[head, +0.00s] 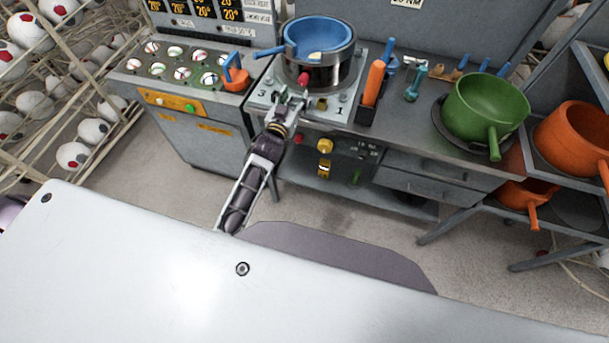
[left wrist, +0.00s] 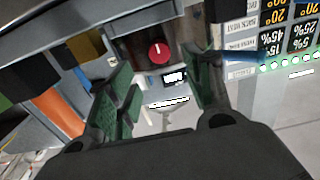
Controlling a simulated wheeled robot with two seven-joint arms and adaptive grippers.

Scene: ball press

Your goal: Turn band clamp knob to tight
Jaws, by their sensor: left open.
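The band clamp knob (head: 303,79) is small and red, on the front of the round metal band (head: 322,72) below a blue bowl. In the left wrist view the red knob (left wrist: 158,54) faces me with a short white mark that looks near upright. My left gripper (head: 291,101) is just in front of and below the knob in the head view. In the left wrist view its green-padded fingers (left wrist: 163,90) are open, one to each side of the knob, with nothing between them. The knob looks farther away than the fingertips. My right gripper is not in view.
The blue bowl (head: 318,36) sits on top of the press with its handle pointing left. An orange-handled tool (head: 373,82) stands close on the right. An orange cup-like part (head: 235,76) is on the left by a tray of balls. A green pan (head: 485,108) is farther right.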

